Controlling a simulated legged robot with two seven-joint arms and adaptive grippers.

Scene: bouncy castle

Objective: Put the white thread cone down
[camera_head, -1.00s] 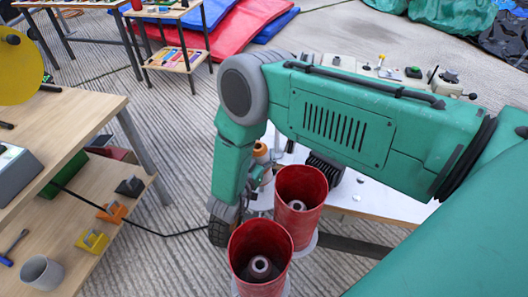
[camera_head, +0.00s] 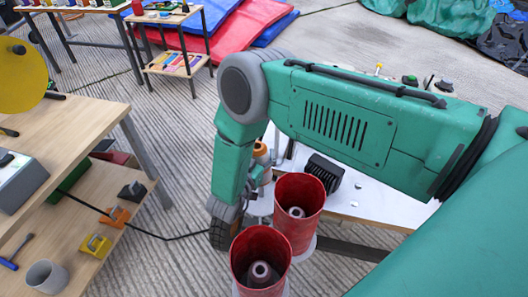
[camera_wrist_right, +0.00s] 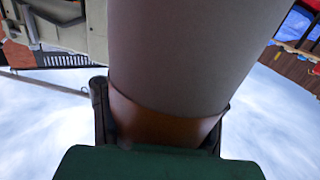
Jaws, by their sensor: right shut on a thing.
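The white thread cone (camera_wrist_right: 190,45) fills the middle of the right wrist view as a large pale grey-white taper with a brown band at its narrow end. My right gripper (camera_wrist_right: 160,130) is shut on it at that band. In the head view my green right forearm hides most of this gripper. A small orange-topped pale thing (camera_head: 262,150) shows beside the forearm; I cannot tell whether it is the held cone. My left gripper is not in view.
Two red open-topped cylinders (camera_head: 299,205) (camera_head: 259,250) stand close by the forearm. A white table (camera_head: 385,205) with a black ribbed block (camera_head: 323,172) lies behind them. A wooden shelf unit (camera_head: 65,150) stands left. Ribbed floor (camera_head: 170,100) is open between.

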